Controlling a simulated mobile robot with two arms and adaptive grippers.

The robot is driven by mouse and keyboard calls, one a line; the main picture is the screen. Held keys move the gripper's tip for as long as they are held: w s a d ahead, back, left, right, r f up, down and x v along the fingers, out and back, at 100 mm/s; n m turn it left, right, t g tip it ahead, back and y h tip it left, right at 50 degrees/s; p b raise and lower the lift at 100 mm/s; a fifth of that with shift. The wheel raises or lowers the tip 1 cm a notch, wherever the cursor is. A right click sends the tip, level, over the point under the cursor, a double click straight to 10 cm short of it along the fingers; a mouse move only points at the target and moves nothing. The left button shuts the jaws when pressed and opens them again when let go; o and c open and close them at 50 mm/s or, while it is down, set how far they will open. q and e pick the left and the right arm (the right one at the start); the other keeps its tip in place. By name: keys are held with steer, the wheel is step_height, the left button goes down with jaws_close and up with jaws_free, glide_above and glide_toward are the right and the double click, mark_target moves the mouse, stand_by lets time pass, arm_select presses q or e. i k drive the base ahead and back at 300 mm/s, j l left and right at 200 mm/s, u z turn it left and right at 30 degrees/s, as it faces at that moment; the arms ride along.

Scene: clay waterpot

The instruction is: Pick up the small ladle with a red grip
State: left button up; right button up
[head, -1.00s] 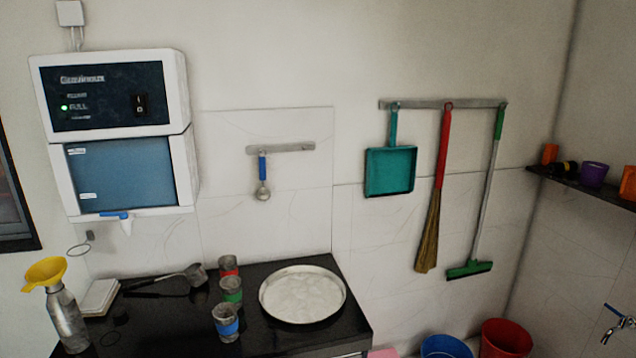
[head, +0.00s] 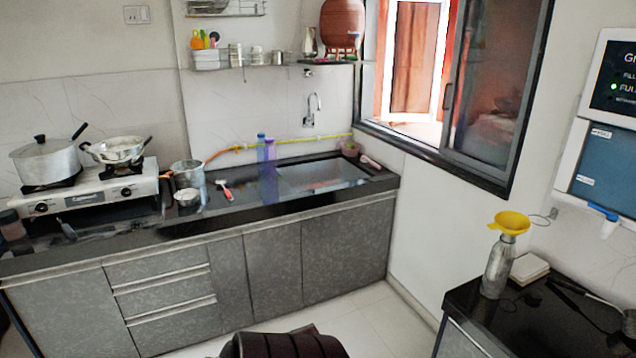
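A small utensil with an orange-red grip (head: 223,185) lies on the dark counter (head: 215,216) to the right of a metal pot (head: 187,176). A dark-handled ladle (head: 602,300) lies on the right counter, cut off by the frame edge. Neither of my grippers is in view.
A stove (head: 92,192) with two pans stands on the left. Purple bottles (head: 266,157) stand by the sink (head: 320,176). A steel bottle with a yellow funnel (head: 497,262) stands on the right counter. A dark brown ribbed thing (head: 285,345) shows at the bottom.

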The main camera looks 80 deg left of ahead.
mark_target(221, 182)
steer(key=u, duration=3.15)
steer(key=i+l, duration=0.35)
steer(key=i, duration=0.2)
steer(key=i+l+u, duration=0.1)
steer(key=i+l, duration=0.25)
steer(key=i, duration=0.25)
steer(key=i+l+u, duration=0.1)
steer(key=i+l, duration=0.3)
steer(key=i, duration=0.15)
